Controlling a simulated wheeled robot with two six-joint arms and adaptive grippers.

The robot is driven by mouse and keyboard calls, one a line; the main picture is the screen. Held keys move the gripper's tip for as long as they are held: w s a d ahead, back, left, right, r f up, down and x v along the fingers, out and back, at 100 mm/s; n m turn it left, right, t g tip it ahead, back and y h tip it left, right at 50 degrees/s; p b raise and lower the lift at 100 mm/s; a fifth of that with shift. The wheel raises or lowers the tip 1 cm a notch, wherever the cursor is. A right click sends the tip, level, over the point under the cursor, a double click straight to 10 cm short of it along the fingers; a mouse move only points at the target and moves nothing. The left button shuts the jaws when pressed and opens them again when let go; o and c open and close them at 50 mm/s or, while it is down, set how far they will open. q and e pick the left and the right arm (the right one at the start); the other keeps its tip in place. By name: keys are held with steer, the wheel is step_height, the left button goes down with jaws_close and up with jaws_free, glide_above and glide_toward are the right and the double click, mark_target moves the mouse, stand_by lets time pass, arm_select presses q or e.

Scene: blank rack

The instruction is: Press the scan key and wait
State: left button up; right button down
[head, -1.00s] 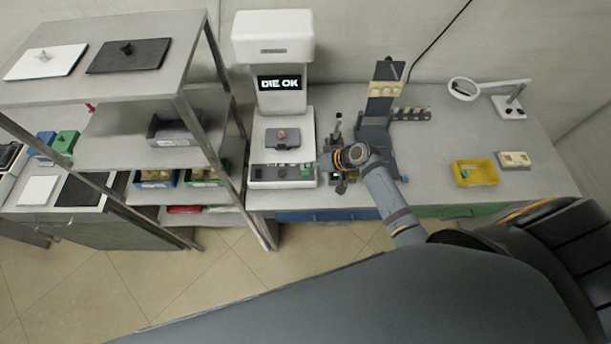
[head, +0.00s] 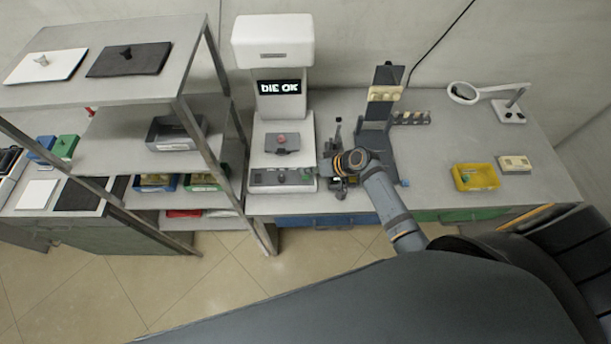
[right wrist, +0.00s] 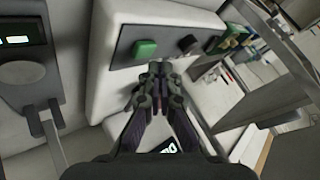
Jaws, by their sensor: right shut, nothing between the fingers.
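The white scan machine (head: 272,28) stands on the bench, and its screen (head: 280,87) reads "DIE OK". A grey block with a small reddish piece (head: 281,139) sits on its stage. The front panel carries a green key (head: 306,177), which also shows in the right wrist view (right wrist: 145,49) beside a black knob (right wrist: 188,44). My right gripper (head: 322,168) is at the panel's right end, shut and empty. In the right wrist view its fingertips (right wrist: 158,68) are close to the green key; I cannot tell whether they touch it. My left gripper is not in view.
A metal rack (head: 150,100) with bins and plates stands to the left. A dark upright fixture (head: 376,125) stands right of my right gripper. Further right are a yellow bin (head: 475,177) and a magnifier lamp (head: 464,93). The bench between fixture and lamp is mostly clear.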

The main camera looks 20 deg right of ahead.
mark_target(308, 177)
steer(key=shift+f, duration=0.15)
stand_by(0.3)
steer(key=shift+f+b, duration=0.3)
steer(key=shift+f+b, duration=0.4)
steer(key=shift+f, duration=0.1)
stand_by(0.5)
steer(key=shift+r, duration=0.15)
steer(key=shift+r+p, duration=0.8)
steer(key=shift+p, duration=0.1)
step_height(308, 177, up, 5)
steer(key=p, duration=0.4)
steer(key=shift+r+p, duration=0.1)
steer(key=shift+p, duration=0.3)
